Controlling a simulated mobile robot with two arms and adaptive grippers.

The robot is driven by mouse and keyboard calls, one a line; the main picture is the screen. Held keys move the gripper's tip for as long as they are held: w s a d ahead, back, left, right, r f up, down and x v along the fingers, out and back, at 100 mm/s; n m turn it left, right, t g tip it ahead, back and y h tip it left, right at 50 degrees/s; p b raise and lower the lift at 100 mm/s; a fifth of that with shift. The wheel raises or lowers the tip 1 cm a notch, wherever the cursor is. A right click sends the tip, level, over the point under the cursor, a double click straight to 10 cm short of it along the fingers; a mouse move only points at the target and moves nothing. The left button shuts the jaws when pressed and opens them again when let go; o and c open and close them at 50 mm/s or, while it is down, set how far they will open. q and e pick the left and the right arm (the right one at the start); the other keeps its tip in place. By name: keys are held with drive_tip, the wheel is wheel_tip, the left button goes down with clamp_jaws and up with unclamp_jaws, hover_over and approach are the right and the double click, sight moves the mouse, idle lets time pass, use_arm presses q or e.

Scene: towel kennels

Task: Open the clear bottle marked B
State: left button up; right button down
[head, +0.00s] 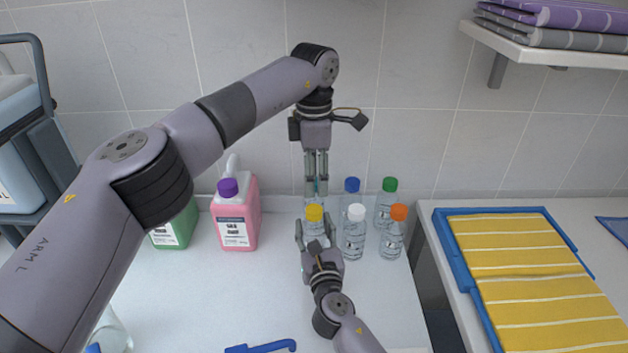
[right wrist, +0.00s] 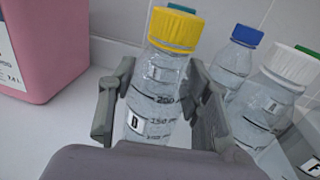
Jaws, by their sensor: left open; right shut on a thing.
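A clear bottle (right wrist: 152,98) with a yellow cap (head: 314,213) stands at the front left of a group of clear bottles. Its small label reads like D or B in the right wrist view; I cannot tell which. My right gripper (head: 319,236) is shut on its body, one finger on each side. My left gripper (head: 316,187) points down from above, open, behind the yellow cap in the head view. A teal cap (right wrist: 182,8) shows behind the yellow one in the right wrist view; its bottle is mostly hidden.
Beside it stand clear bottles with white (head: 356,212), orange (head: 398,212), blue (head: 352,185) and green (head: 389,184) caps. A pink jug (head: 236,215) and green jug (head: 176,228) stand left. A blue tool (head: 262,347) lies in front. A blue tray (head: 463,270) holds a yellow towel.

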sight(314, 209)
use_arm(q)
drive_tip(key=m, duration=0.8)
drive_tip(key=shift+m, duration=0.4)
drive_tip(key=m, duration=1)
drive_tip(key=shift+m, duration=0.3)
drive_tip(key=shift+f, duration=4.05)
